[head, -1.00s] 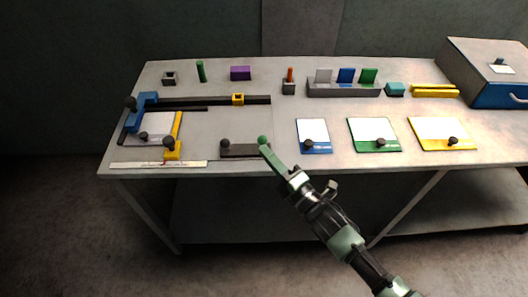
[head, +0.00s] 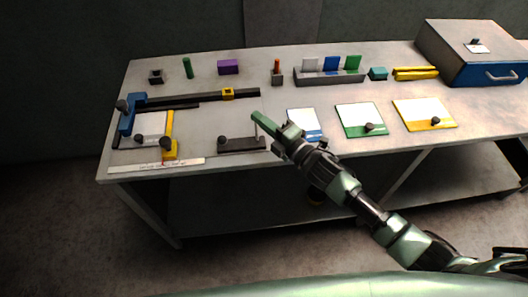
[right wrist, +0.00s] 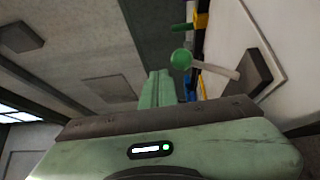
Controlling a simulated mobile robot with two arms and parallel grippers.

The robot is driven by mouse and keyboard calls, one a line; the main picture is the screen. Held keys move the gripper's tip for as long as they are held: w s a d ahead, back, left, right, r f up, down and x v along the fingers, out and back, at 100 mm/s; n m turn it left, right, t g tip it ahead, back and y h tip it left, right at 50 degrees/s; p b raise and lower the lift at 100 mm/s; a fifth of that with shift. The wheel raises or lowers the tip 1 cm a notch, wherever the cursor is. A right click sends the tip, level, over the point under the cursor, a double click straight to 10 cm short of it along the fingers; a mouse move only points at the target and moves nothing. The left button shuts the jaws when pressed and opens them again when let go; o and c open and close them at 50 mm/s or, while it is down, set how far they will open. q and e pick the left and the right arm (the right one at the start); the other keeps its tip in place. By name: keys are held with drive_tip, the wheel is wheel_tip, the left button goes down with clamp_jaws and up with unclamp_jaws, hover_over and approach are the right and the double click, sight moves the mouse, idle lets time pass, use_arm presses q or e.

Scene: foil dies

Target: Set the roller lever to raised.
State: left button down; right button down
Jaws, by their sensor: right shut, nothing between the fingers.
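The lever unit is a dark flat base (head: 241,145) near the table's front edge, with a black knob (head: 222,140) at its left end. In the right wrist view the pale rod (right wrist: 220,70) ends in a green ball (right wrist: 181,59) and joins the dark base (right wrist: 251,74). My right gripper (head: 257,117) is shut and empty, its fingertips at the rod's top; contact is unclear. My left gripper is not in view.
A clamp frame with blue (head: 131,112) and yellow (head: 169,148) parts stands left. Blue (head: 304,124), green (head: 361,120) and yellow (head: 424,113) panels lie right. A slotted block (head: 329,77) and a blue-fronted box (head: 478,55) stand behind. A ruler (head: 155,165) lies in front.

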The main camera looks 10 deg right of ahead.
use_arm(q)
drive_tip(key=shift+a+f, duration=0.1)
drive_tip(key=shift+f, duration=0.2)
use_arm(e)
drive_tip(key=shift+w, duration=0.6)
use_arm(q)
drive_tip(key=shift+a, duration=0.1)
